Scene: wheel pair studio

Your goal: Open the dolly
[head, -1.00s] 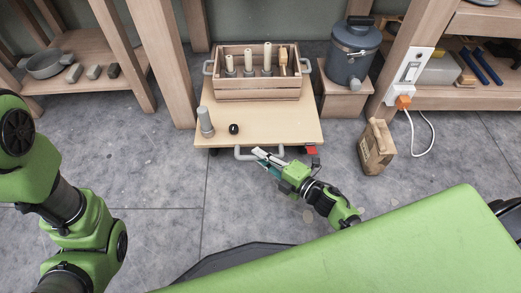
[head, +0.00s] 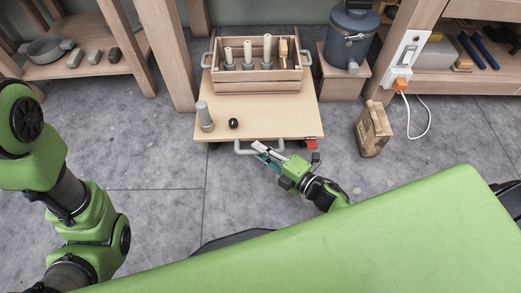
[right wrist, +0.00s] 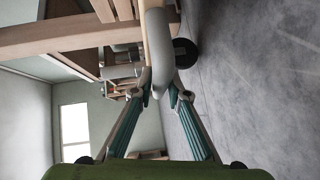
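The dolly (head: 262,124) is a low, light wooden platform on dark wheels, with a grey bar handle (head: 245,151) at its near edge and a red tab (head: 311,144) at its near right corner. My right gripper (head: 262,150) is at this handle. In the right wrist view, the curved grey handle (right wrist: 158,50) passes between the two fingertips (right wrist: 158,93), which close in on it from both sides. The gripper looks shut on it, though the exact contact is small. My left arm shows at the left, but its gripper is out of view.
On the dolly stand a wooden crate (head: 255,83) with upright cylinders, a grey cylinder (head: 205,116) and a small black ring (head: 233,123). A wooden block (head: 341,80) bears a grey canister (head: 350,38). Floor at left is clear.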

